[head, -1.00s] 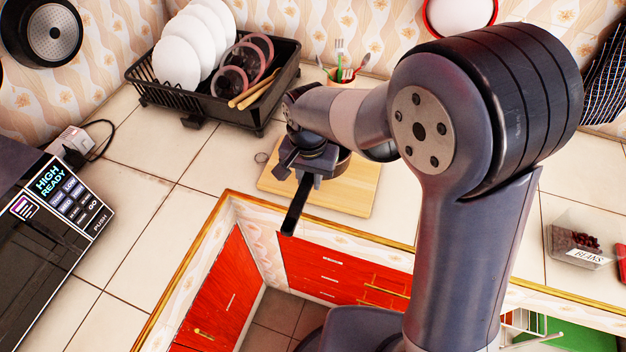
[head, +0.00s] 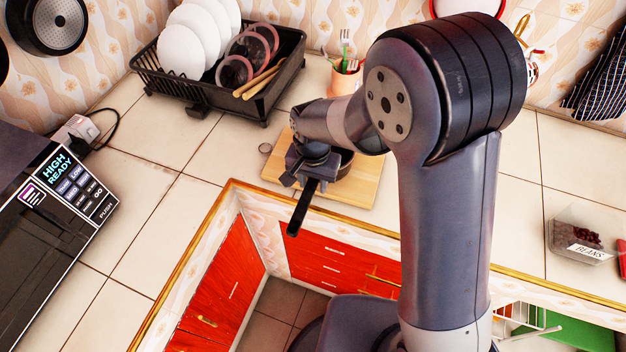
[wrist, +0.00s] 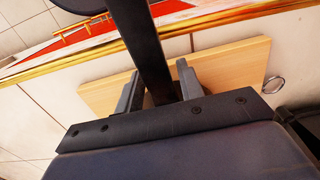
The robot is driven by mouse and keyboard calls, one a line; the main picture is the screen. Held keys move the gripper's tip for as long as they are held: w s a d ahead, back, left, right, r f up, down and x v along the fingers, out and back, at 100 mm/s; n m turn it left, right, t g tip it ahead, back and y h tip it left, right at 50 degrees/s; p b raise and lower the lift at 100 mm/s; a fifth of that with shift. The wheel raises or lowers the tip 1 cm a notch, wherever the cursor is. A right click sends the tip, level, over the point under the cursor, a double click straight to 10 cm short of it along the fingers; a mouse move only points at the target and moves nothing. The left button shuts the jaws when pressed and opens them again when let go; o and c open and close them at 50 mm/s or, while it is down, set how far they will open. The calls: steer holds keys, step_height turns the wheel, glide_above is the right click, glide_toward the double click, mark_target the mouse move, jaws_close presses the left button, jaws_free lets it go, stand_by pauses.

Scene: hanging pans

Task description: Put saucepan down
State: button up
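The pan's body does not show in the wrist view. The wooden board (head: 365,190) also shows under the fingers in the wrist view (wrist: 232,62). I cannot tell whether the pan's base touches the board.
A black dish rack (head: 215,105) with plates stands behind on the left. A cup with forks (head: 345,78) is behind the board. A black appliance (head: 60,215) is at left, a beans container (head: 580,240) at right. The counter's edge drops to red drawers (head: 330,265).

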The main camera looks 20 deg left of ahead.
mark_target(313, 181)
steer(key=shift+o, duration=0.8)
steer(key=shift+r, duration=0.2)
step_height(313, 181, up, 12)
steer(key=b, duration=0.1)
